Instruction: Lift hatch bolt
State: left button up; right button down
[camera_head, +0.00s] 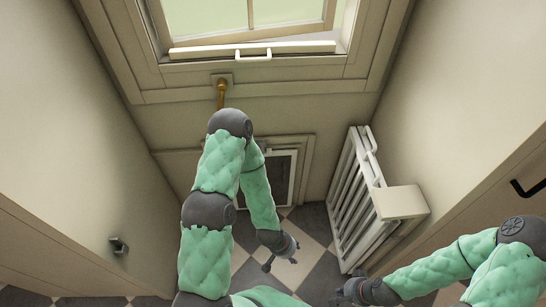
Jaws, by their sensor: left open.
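A small white-framed hatch (284,172) sits low in the back wall, partly hidden behind my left arm. I cannot make out a bolt on it; the arm covers its left part. A brass-coloured fitting (221,92) hangs from a plate under the window, and I cannot tell whether it belongs to the hatch. My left gripper (281,263) is open and empty above the checkered floor, in front of and below the hatch, apart from it. My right gripper (346,291) is at the lower middle right, apart from the hatch; its finger opening is unclear.
A white slatted gate or rack (350,195) stands against the right wall, with a pale box-like panel (400,202) at its front. A window (250,22) with a white handle is above. A dark wall fitting (119,245) is at left, and a black handle (528,188) at right.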

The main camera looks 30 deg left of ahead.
pick_arm(q)
jog(key=w+a+t+y+p, duration=0.15)
jog(key=w+a+t, duration=0.3)
jog(key=w, duration=0.65)
jog(key=n+t+y+p, duration=0.1)
jog(key=t+y+p, duration=0.1)
jog(key=t+y, duration=0.85)
send_near(262, 150)
jog(key=w+a+g+y+b, duration=0.2)
jog(key=w+a+b, duration=0.1)
jog(key=w, duration=0.4)
jog(key=shift+w+a+g, duration=0.4)
jog(key=shift+c, duration=0.3)
